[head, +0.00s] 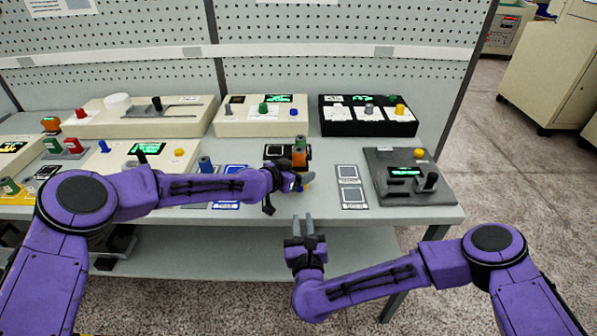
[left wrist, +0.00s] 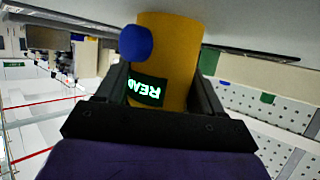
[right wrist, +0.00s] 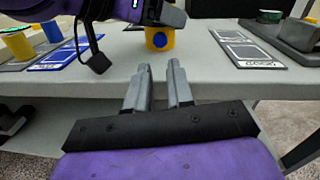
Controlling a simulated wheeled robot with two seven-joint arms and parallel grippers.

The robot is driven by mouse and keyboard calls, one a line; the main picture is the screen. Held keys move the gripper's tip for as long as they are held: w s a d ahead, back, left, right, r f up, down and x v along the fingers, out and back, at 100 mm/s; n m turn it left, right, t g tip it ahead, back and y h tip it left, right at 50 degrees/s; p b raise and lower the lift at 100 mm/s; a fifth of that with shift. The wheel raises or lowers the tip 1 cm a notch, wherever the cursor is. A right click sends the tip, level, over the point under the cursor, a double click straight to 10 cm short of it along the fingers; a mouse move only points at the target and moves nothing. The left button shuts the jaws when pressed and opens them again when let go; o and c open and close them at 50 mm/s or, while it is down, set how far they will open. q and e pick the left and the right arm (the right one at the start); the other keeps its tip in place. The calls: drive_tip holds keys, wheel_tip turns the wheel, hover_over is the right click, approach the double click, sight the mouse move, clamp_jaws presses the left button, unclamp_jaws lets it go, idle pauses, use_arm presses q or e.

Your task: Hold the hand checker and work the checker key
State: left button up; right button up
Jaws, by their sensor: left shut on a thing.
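The hand checker (left wrist: 178,55) is a yellow cylinder with a dark display showing green text that looks like "READ", partly covered. Its blue round key (left wrist: 136,43) sticks out from the side. My left gripper (head: 302,180) is shut on the checker and holds it near the table's front edge. In the right wrist view, the checker (right wrist: 153,37) hangs below the left gripper's fingers, with the blue key (right wrist: 159,41) facing that camera. My right gripper (head: 303,224) is empty, its fingers a little apart. It is in front of and below the checker, not touching it.
The table (head: 400,213) carries several devices. A dark grey device (head: 415,178) with a lever stands at the right. Grey-and-white marked pads (head: 350,187) lie beside the checker. Space in front of the table is free.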

sight(303, 206)
clamp_jaws()
idle(1.4)
drive_tip(key=n+g+y, duration=0.2)
drive_tip(key=n+g, duration=0.1)
drive_tip(key=n, duration=0.4)
drive_tip(key=n+g+y, duration=0.2)
drive_tip(key=n+y, duration=0.1)
drive_tip(key=n, duration=0.4)
drive_tip(key=s+d+n+g+y, duration=0.1)
drive_tip(key=n+g+y, duration=0.1)
drive_tip(key=n, duration=0.4)
drive_tip(key=shift+s+r+n+g+y, duration=0.1)
drive_tip(key=shift+r+n+g+y, duration=0.3)
drive_tip(key=shift+g, duration=0.4)
drive_tip(key=shift+w+a, duration=0.2)
drive_tip(key=shift+w, duration=2.05)
drive_tip(key=shift+w+a, duration=0.2)
drive_tip(key=shift+w, duration=2)
drive_tip(key=shift+w, duration=0.1)
